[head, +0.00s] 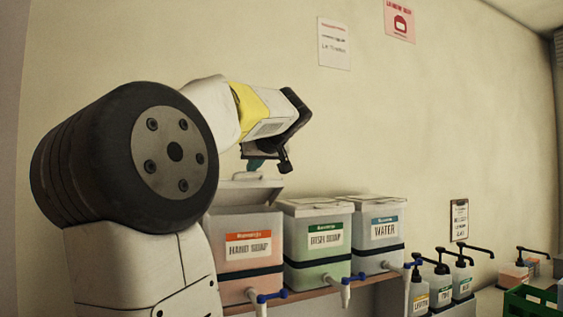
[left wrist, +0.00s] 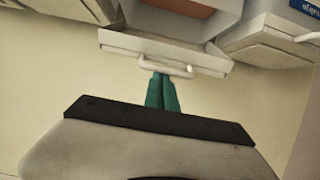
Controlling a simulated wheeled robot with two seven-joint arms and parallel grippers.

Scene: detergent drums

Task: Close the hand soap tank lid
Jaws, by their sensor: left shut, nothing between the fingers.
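The hand soap tank (head: 248,257) is a translucent bin with pinkish contents and a red label, leftmost on the shelf. Its white lid (head: 240,190) is raised and tilted at the back of the tank. In the left wrist view the lid (left wrist: 205,57) shows with its handle (left wrist: 160,65), and the open tank with orange soap (left wrist: 188,5) is beyond it. My left gripper (head: 255,163) is shut and empty, above and behind the lid. In the left wrist view its teal fingertips (left wrist: 161,78) are close at the handle; whether they touch cannot be told. My right gripper is out of view.
The dish soap tank (head: 318,242) and the water tank (head: 378,235), both lidded, stand close on the right. Taps (head: 268,297) stick out in front. Pump bottles (head: 463,275) and a green crate (head: 527,301) are farther right. The wall is behind.

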